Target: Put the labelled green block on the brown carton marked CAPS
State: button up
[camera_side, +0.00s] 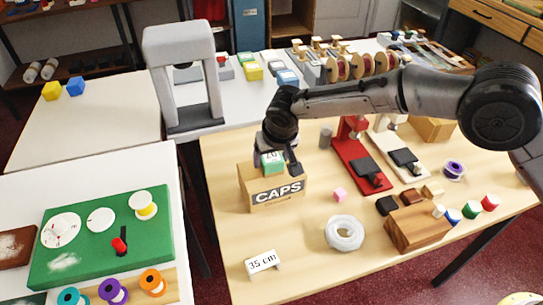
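The brown carton marked CAPS (277,191) stands on the wooden table, its label facing the camera. The labelled green block (272,163) is at the top of the carton, with a white label on its upper part. Whether it rests on the carton or is just above it, I cannot tell. My gripper (276,158) points down over the carton, with dark fingers to the left and right of the block. Whether the fingers press on the block is not clear. The gripper's body hides part of the block's top.
Red (361,157) and white (397,150) stands are to the right. A brown wooden block (416,227) is at front right. The table's front middle is clear.

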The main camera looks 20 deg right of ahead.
jog(key=shift+o, duration=1.1)
jog(key=shift+r, duration=0.1)
jog(key=v, duration=1.2)
jog(key=shift+r, duration=0.15)
jog(key=s+d+r, duration=0.4)
jog(key=d, duration=0.4)
jog(key=s+d+r, duration=0.3)
jog(key=d, duration=0.4)
jog(key=s+d+r, duration=0.4)
jog(key=d, duration=0.4)
jog(key=s+d+f, duration=0.2)
jog(key=s+d, duration=0.1)
jog(key=s, duration=0.3)
jog(key=s+d+f, duration=0.2)
jog(key=s+d, duration=0.2)
jog(key=s, duration=0.3)
jog(key=s+d+f+t, duration=0.1)
jog(key=s+d, duration=0.3)
jog(key=s, duration=0.3)
jog(key=shift+s+f, duration=0.2)
jog(key=shift+f, duration=0.2)
